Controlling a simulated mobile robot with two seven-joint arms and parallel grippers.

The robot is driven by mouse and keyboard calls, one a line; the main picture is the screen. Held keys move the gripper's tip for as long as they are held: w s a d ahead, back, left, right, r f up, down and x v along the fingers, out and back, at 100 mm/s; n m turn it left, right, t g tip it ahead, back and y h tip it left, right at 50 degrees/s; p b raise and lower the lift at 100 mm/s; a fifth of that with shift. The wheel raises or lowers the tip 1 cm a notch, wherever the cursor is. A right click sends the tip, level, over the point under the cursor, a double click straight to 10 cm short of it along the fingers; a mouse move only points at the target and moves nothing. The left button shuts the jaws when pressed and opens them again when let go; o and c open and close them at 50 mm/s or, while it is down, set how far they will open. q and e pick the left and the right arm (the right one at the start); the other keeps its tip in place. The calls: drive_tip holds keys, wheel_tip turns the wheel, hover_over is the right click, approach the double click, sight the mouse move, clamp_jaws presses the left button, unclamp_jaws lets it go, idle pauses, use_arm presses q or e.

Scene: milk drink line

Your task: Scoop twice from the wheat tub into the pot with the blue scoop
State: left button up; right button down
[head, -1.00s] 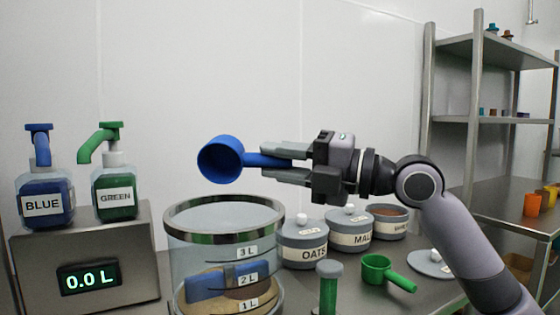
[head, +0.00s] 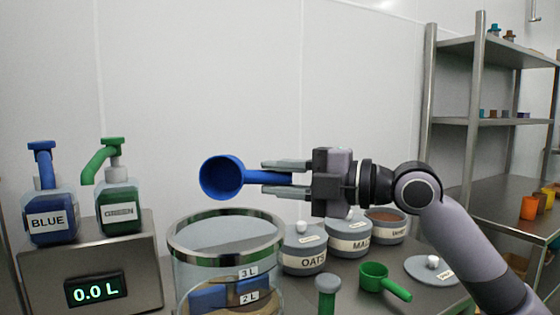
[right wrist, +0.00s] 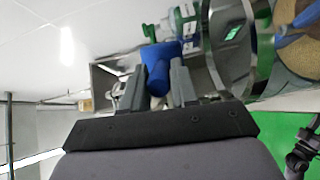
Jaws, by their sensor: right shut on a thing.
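My right gripper (head: 264,178) is shut on the handle of the blue scoop (head: 222,178), which also shows in the right wrist view (right wrist: 160,58). The scoop is above the clear pot (head: 228,240), with its bowl turned on its side and its mouth toward the head camera. The bowl looks empty. The pot has a metal rim, litre marks, tan matter low inside and a blue shape seen through its wall. The wheat tub (head: 386,238) stands open at the back right, brown inside; its label is partly unreadable. My left gripper is not in view.
Closed oats (head: 303,262) and malt (head: 347,242) tubs stand between pot and wheat tub. A green scoop (head: 385,281), a green-handled tool (head: 328,290) and a loose lid (head: 432,270) are in front. Blue (head: 48,220) and green (head: 119,208) pump bottles stand left on a box reading 0.0 L.

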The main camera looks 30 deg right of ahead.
drive_tip(key=r+m+g+p, duration=0.1)
drive_tip(key=m+p, duration=0.2)
drive_tip(key=p, duration=0.1)
drive_tip(key=r+m+g+p, duration=0.1)
drive_tip(key=m+p, duration=0.2)
drive_tip(key=p, duration=0.2)
drive_tip(key=r+m+g+p, duration=0.1)
drive_tip(key=m+p, duration=0.2)
drive_tip(key=p, duration=0.2)
drive_tip(key=shift+w+d, duration=0.1)
drive_tip(key=shift+w, duration=0.1)
drive_tip(key=shift+w+d+r+m+g, duration=0.1)
drive_tip(key=shift+r+m+g, duration=0.2)
drive_tip(key=shift+m+g, duration=0.4)
drive_tip(key=r+m, duration=0.1)
drive_tip(key=m+g, duration=0.1)
drive_tip(key=m, duration=0.1)
drive_tip(key=shift+w+r, duration=0.15)
drive_tip(key=shift+r, duration=0.25)
